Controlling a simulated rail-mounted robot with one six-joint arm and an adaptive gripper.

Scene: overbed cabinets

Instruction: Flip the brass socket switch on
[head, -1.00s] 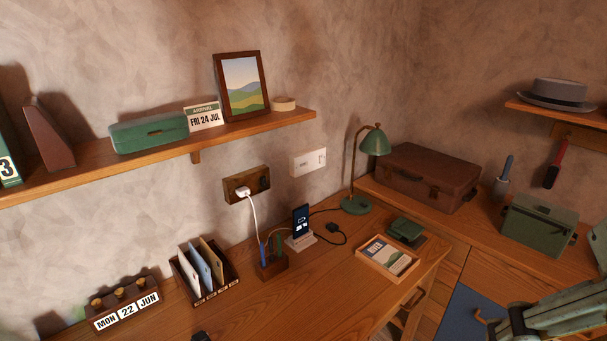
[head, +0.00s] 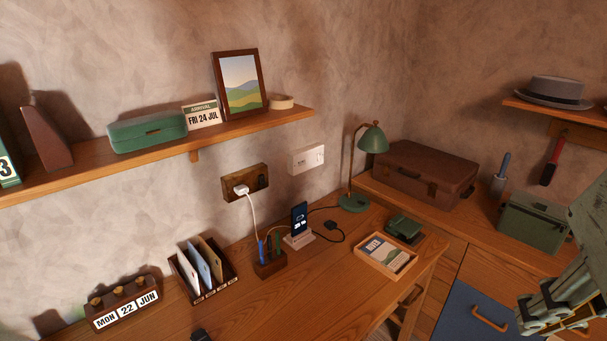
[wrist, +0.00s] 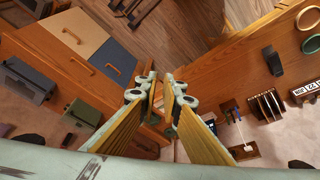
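The brass socket (head: 229,187) is a brownish plate on the wall below the shelf. A white plug with a white cable is in its left part, and a dark part shows at its right. Its switch position is too small to tell. In the wrist view the socket (wrist: 243,153) shows low right, upside down, with the cable. My gripper (head: 527,318) is at the lower right of the head view, far from the socket, in front of the blue drawer. In the wrist view its fingertips (wrist: 161,78) are apart with a narrow empty gap.
A white wall plate (head: 303,161) is right of the socket. The wooden shelf (head: 262,125) runs above. On the desk below stand a pen holder (head: 270,267), a phone on a stand (head: 299,220), a letter rack (head: 183,275) and a green lamp (head: 373,140). The desk front is mostly clear.

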